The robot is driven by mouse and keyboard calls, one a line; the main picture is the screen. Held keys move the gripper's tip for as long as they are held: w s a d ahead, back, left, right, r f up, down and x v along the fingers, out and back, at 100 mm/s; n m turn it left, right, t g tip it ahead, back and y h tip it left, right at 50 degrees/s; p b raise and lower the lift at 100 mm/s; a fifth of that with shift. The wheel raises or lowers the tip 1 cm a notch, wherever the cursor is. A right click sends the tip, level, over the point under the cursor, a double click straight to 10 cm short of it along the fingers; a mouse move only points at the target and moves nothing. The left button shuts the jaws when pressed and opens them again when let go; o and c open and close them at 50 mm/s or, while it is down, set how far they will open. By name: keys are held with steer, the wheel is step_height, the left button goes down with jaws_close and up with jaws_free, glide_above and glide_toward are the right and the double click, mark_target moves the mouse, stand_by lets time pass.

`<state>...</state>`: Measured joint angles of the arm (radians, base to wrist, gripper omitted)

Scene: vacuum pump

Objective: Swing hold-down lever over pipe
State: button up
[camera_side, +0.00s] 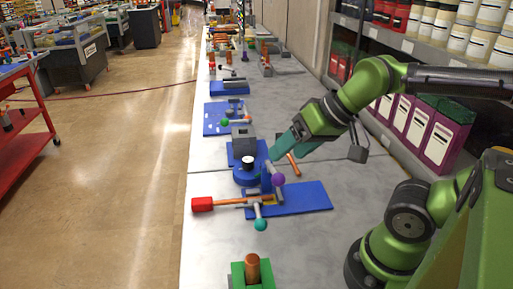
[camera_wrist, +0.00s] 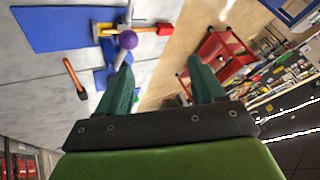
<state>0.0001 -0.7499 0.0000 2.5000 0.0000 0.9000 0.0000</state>
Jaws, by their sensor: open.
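A lever with a purple ball knob (camera_side: 278,180) stands beside the blue vacuum pump (camera_side: 247,175); the purple knob (camera_wrist: 127,39) also shows in the wrist view. An orange-brown pipe (camera_side: 231,200) with a red block (camera_side: 202,204) at its left end lies across a fixture on a blue plate (camera_side: 305,197). A second lever with a teal ball (camera_side: 260,225) points toward the front there. My gripper (camera_side: 279,152) has teal fingers, open and empty, above and behind the purple knob. In the wrist view my gripper (camera_wrist: 160,62) is spread apart, the knob beyond its left finger.
An orange-handled tool (camera_side: 293,164) lies right of the pump. A green block with a brown cylinder (camera_side: 252,270) stands at the front. More fixtures line the bench behind. Shelves with purple boxes (camera_side: 440,142) run along the right; bare bench lies left of the pump.

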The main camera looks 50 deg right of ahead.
steer(key=shift+c, duration=0.8)
steer(key=n+g+h, duration=0.2)
steer(key=g+h, duration=0.2)
steer(key=g, duration=0.4)
glide_above(260, 220)
steer(key=a, duration=0.3)
steer(key=shift+f, duration=2.7)
steer(key=d+f, duration=0.1)
steer(key=f, duration=0.4)
steer(key=d+f, duration=0.1)
steer(key=f, duration=0.4)
steer(key=d+f, duration=0.1)
steer(key=f, duration=0.5)
steer(key=shift+r, duration=0.1)
jaws_close()
